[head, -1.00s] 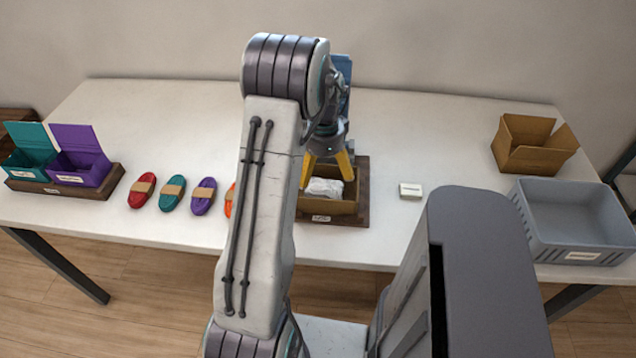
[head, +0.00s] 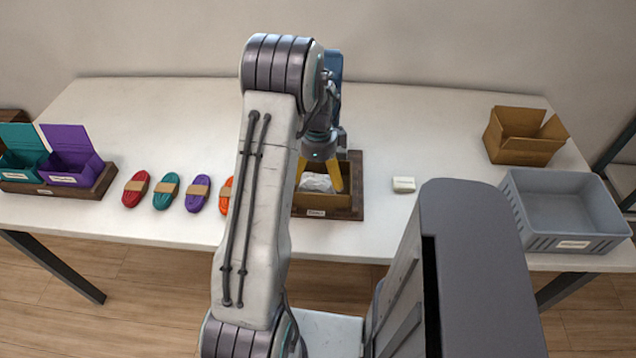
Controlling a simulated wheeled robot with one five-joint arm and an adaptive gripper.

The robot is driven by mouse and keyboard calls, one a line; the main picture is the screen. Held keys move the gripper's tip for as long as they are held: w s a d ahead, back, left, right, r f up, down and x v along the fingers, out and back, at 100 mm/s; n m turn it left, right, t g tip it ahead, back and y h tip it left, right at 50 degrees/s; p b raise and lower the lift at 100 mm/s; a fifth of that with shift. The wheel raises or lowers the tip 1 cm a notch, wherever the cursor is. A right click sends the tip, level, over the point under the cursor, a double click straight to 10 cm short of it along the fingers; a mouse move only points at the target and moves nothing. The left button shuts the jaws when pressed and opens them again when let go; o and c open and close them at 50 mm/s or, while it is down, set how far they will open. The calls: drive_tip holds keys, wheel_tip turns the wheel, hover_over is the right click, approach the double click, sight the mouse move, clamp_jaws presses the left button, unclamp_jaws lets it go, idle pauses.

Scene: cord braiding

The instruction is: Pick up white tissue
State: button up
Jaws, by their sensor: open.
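The white tissue (head: 315,183) lies crumpled inside a small brown box (head: 322,201) on a dark wooden base (head: 356,196), near the middle of the table. My gripper (head: 319,180) has yellow fingers and points down into the box. Its fingers are open, one on each side of the tissue. I cannot tell whether they touch it. My arm hides the left part of the box and its surroundings.
Red, teal, purple and orange cord bundles (head: 166,191) lie left of my arm. Teal and purple boxes (head: 70,162) stand at far left. A small white block (head: 403,184) lies right of the box. A cardboard box (head: 524,150) and a grey crate (head: 541,241) stand at right.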

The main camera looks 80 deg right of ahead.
sight(319, 183)
drive_tip(key=f, duration=0.3)
drive_tip(key=shift+s+f, duration=0.1)
drive_tip(key=shift+s, duration=0.1)
drive_tip(key=shift+a+f, duration=0.25)
drive_tip(key=shift+f, duration=0.4)
drive_tip(key=shift+c, duration=0.4)
drive_tip(key=shift+d+f, duration=0.1)
drive_tip(key=shift+d, duration=0.05)
drive_tip(key=shift+c, duration=1.4)
drive_tip(key=shift+d, duration=0.1)
drive_tip(key=shift+c, duration=1)
drive_tip(key=shift+r+p, duration=0.2)
drive_tip(key=shift+p, duration=0.1)
